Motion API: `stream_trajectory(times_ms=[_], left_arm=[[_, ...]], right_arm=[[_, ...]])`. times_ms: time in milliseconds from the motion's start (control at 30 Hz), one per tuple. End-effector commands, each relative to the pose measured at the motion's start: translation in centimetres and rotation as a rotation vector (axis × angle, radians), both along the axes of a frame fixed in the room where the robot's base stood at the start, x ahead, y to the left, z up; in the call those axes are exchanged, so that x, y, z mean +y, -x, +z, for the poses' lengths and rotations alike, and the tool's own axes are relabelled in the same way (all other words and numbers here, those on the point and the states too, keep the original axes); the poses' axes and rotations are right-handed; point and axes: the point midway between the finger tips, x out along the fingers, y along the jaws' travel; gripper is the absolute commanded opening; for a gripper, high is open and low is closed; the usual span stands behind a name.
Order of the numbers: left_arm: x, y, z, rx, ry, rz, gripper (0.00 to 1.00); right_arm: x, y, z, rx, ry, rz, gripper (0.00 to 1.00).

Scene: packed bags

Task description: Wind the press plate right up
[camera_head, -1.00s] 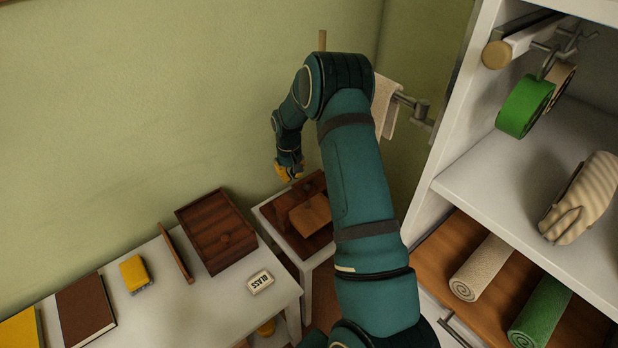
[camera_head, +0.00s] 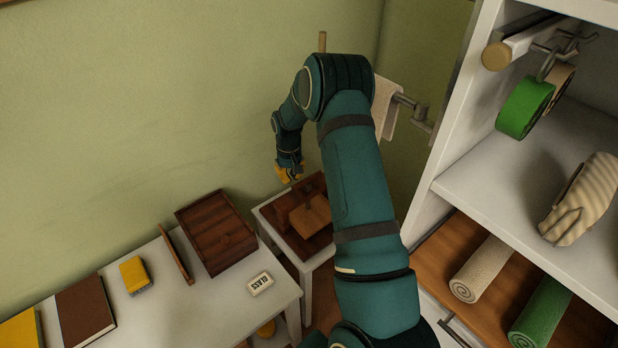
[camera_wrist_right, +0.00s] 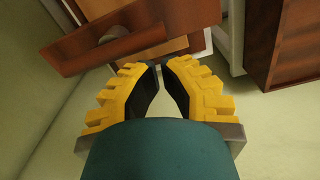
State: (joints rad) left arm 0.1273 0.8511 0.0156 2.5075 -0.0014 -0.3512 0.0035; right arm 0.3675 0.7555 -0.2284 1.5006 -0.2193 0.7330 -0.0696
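The wooden press, with a dark tray-like base (camera_head: 268,213), stands on a small white table. Its lighter brown plate (camera_head: 312,217) sits inside the base, with a short upright post (camera_head: 308,196) above it. My arm hides the press's right side. My right gripper (camera_head: 289,174) is beside the back left edge of the press, a little above it. In the right wrist view, the yellow-padded fingers (camera_wrist_right: 161,72) are a little apart with nothing between them. A dark wooden bar (camera_wrist_right: 70,50) lies just beyond them. My left gripper is not in view.
A white table (camera_head: 205,300) at left carries a dark wooden box (camera_head: 215,235), a white "GLASS" block (camera_head: 260,283), a yellow sponge-like block (camera_head: 135,274) and books (camera_head: 84,310). A white shelf unit (camera_head: 470,160) with rolls stands at right, close to my arm.

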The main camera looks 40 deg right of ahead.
Motion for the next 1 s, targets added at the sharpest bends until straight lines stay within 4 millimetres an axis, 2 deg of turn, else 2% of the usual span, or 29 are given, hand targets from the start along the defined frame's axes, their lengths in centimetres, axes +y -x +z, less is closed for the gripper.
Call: stream_trajectory(times_ms=[333,633,1000], left_arm=[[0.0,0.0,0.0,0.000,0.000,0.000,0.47],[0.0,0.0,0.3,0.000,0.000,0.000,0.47],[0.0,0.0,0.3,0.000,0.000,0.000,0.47]], right_arm=[[0.1,0.1,0.0,0.000,0.000,0.000,0.00],[1.1,1.8,0.0,0.001,0.000,-0.001,0.00],[1.2,1.9,0.0,0.000,0.000,0.000,0.00]])
